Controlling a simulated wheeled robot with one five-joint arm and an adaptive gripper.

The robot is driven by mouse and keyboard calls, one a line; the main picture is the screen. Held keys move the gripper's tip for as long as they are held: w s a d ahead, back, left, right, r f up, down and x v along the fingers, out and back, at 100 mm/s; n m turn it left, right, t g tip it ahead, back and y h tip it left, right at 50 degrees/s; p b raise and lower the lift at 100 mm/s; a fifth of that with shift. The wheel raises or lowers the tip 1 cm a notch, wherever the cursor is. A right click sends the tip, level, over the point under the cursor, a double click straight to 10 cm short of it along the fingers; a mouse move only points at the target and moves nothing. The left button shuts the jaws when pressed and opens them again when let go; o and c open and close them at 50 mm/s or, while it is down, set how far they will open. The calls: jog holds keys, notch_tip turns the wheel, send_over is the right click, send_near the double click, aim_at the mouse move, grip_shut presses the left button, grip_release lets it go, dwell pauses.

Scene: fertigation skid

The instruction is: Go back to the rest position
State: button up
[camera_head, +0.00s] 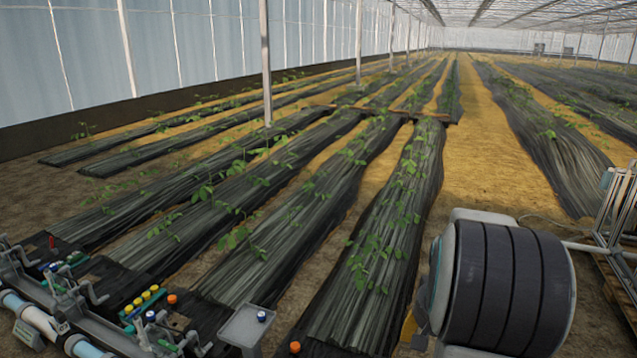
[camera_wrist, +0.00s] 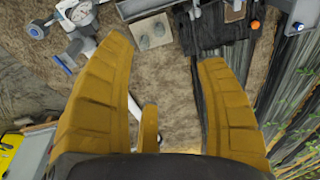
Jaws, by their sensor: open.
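The gripper points down near the fertigation skid, whose grey fittings and a round gauge (camera_wrist: 80,12) appear at the top left. In the head view I cannot make out the gripper's fingers.
Skid pipes (camera_head: 38,318) with valve handles stand at the lower left, beside yellow-capped items (camera_head: 146,299). A grey tray (camera_head: 240,330) holds a blue-capped item (camera_head: 261,316). An orange cap (camera_head: 295,347) is nearby. Black-covered plant rows run back; a rack (camera_head: 622,215) stands right.

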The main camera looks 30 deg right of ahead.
jog(key=a+r+n+t+p, duration=0.1)
jog(key=a+r+n+p, duration=0.5)
jog(key=a+r, duration=0.8)
jog(key=s+a+r+n+t+y+p, duration=0.1)
jog(key=s+a+r+n+p, duration=0.3)
jog(key=a, duration=0.7)
jog(key=p+v, duration=0.5)
jog(key=shift+s+a, duration=0.2)
jog(key=shift+s, duration=0.2)
jog(key=shift+d, duration=0.1)
